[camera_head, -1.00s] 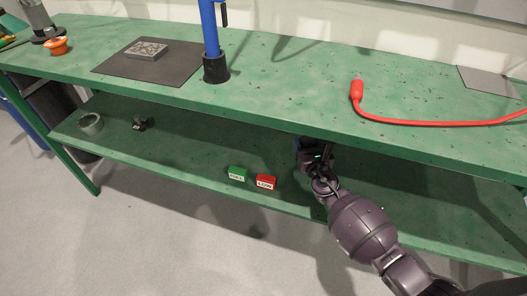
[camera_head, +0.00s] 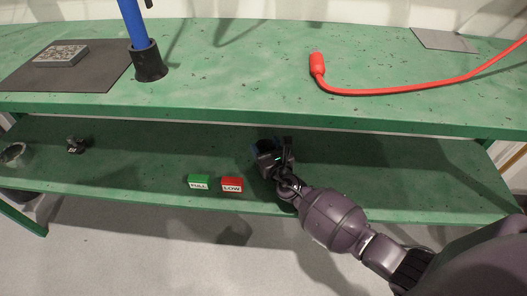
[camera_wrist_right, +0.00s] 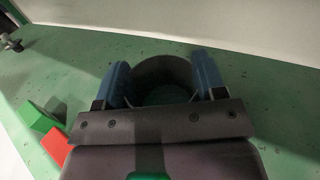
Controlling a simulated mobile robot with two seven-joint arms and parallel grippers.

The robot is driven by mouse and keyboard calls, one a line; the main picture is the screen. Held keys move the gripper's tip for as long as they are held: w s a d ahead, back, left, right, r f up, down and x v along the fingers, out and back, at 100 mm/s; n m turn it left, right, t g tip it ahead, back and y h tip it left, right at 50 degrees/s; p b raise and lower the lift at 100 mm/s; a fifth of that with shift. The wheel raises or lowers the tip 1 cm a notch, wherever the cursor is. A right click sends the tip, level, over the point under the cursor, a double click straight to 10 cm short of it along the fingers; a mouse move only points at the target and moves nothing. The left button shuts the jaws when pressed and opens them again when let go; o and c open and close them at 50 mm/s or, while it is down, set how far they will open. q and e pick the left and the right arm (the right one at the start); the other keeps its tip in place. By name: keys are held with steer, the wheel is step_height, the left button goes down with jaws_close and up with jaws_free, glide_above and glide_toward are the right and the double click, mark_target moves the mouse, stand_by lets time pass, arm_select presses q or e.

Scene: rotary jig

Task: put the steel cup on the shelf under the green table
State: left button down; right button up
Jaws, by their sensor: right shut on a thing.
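My right gripper (camera_head: 266,148) reaches in under the tabletop, just above or at the green lower shelf (camera_head: 350,180). In the right wrist view its two blue fingers (camera_wrist_right: 163,82) are closed on either side of a dark grey, round, hollow thing, which I take for the steel cup (camera_wrist_right: 163,68). The cup's rim faces the camera, and its lower part is hidden by the gripper. I cannot tell whether it touches the shelf. In the head view the cup is mostly hidden by the gripper. The green table (camera_head: 230,75) is above. My left gripper is not in view.
A green FULL block (camera_head: 198,182) and a red LOW block (camera_head: 232,185) stand left of the gripper near the shelf's front edge. A small dark part (camera_head: 75,146) and a grey ring-like thing (camera_head: 12,153) are farther left. The shelf right of my arm looks clear.

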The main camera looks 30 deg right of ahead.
step_height(320, 180, down, 2)
steer(key=shift+f, duration=0.15)
steer(key=shift+r, duration=0.3)
steer(key=shift+f+b, duration=0.25)
steer(key=shift+b, duration=0.05)
steer(key=o, duration=1.2)
steer(key=shift+r, duration=0.25)
steer(key=shift+s+r, duration=0.1)
steer(key=shift+s, duration=0.05)
steer(key=s, duration=0.3)
steer(key=s+p, duration=0.1)
steer(key=s, duration=0.3)
steer(key=s+a, duration=0.1)
steer(key=s, duration=0.3)
steer(key=shift+s+p, duration=0.25)
steer(key=shift+p, duration=0.15)
steer(key=shift+s, duration=0.1)
